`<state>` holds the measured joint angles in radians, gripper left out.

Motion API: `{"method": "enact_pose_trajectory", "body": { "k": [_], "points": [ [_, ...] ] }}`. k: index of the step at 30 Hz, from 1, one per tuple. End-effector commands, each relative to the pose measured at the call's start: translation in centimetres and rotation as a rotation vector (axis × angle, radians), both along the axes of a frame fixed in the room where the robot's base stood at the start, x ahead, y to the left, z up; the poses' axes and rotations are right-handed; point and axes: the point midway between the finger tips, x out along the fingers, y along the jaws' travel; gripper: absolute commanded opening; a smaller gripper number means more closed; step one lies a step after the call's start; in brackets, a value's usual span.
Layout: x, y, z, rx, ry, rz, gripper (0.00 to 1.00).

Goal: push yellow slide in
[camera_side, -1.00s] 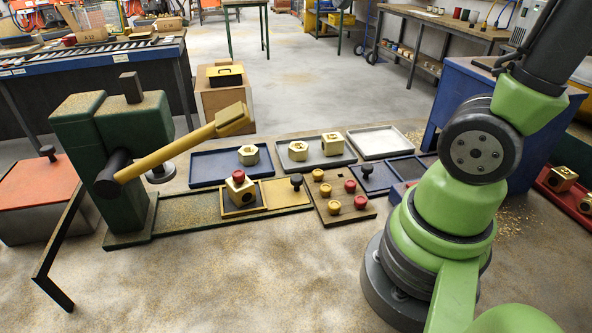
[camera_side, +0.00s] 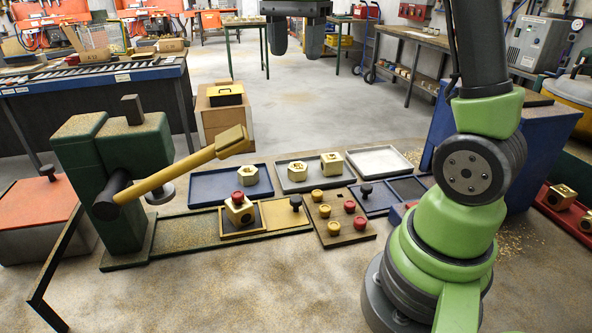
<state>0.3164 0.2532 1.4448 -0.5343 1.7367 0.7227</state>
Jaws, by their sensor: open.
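The yellow slide (camera_side: 276,216) is a flat plate with a black knob (camera_side: 296,203) at its right end. It lies at the right end of the long green base (camera_side: 186,233), just right of a dark-framed holder (camera_side: 245,232). A brass block (camera_side: 238,213) with a red plug on top sits in that holder. My gripper (camera_side: 297,52) hangs at the top of the view, with two dark fingers spread apart and nothing between them. It is high above the work and well clear of the slide.
A green press (camera_side: 120,170) with a long yellow lever (camera_side: 180,175) stands left; the lever reaches toward the holder. A brown board (camera_side: 342,236) with yellow and red knobs lies right of the slide. Blue (camera_side: 208,197) and grey trays with brass parts lie behind.

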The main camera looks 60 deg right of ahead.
Motion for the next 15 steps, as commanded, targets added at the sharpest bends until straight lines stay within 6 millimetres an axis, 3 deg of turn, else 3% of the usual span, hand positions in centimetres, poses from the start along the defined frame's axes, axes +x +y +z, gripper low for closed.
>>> {"method": "enact_pose_trajectory", "body": {
  "k": [8,15],
  "points": [
    [-0.2,0.1,-6.0,0.004,0.009,0.0,0.54],
    [-0.4,0.2,-15.1,0.008,0.017,-0.002,0.54]
  ]
}}
